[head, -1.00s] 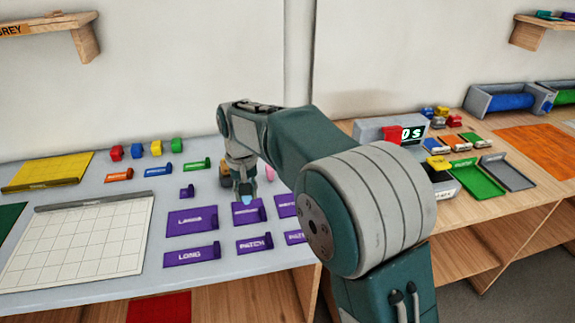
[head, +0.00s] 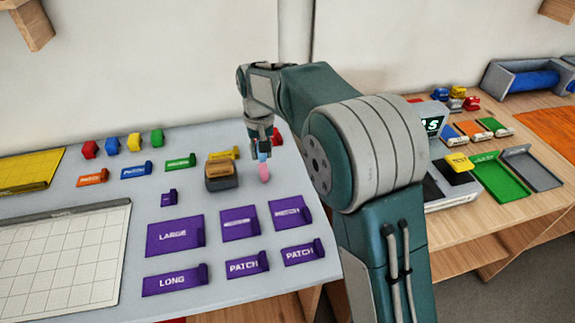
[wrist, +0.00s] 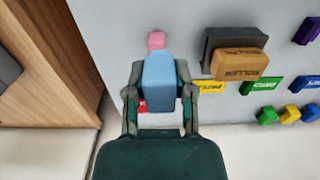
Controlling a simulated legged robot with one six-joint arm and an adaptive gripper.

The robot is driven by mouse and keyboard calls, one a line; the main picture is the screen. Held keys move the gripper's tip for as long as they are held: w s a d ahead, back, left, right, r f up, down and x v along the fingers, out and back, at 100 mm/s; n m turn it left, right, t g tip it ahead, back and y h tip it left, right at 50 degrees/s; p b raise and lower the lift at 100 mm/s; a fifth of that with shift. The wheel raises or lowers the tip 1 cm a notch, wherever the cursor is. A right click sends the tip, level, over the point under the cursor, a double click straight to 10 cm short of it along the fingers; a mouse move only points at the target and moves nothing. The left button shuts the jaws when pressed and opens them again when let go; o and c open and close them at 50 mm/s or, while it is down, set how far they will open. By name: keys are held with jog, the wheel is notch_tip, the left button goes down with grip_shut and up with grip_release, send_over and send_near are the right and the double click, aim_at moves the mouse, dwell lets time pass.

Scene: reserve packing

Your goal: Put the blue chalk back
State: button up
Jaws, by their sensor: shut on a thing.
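My gripper (head: 262,143) points down over the grey table, at the back right of the purple labelled holders. It is shut on the blue chalk (head: 262,156). In the wrist view the blue chalk (wrist: 160,78) sits between the two fingers (wrist: 160,93). A pink chalk (head: 264,174) stands just below and in front of the blue one in the head view. In the wrist view the pink chalk (wrist: 157,40) shows just past the blue chalk's end. I cannot tell whether the two touch.
A tan block (head: 220,169) rests on a dark holder left of the gripper. Behind are a yellow label holder (head: 224,153), a green one (head: 181,161) and a red piece (head: 278,139). Purple holders (head: 240,224) fill the front. A wooden table with trays (head: 497,178) stands right.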

jog(key=w+d+f, duration=0.2)
jog(key=w+d, duration=0.1)
send_over(287, 173)
notch_tip(287, 173, down, 5)
jog(key=shift+f, duration=0.2)
notch_tip(287, 173, down, 3)
jog(key=shift+d+f, duration=0.1)
jog(key=shift+f, duration=0.05)
jog(key=o, duration=0.9)
jog(key=shift+f, duration=0.1)
notch_tip(287, 173, up, 12)
jog(key=shift+r, duration=0.2)
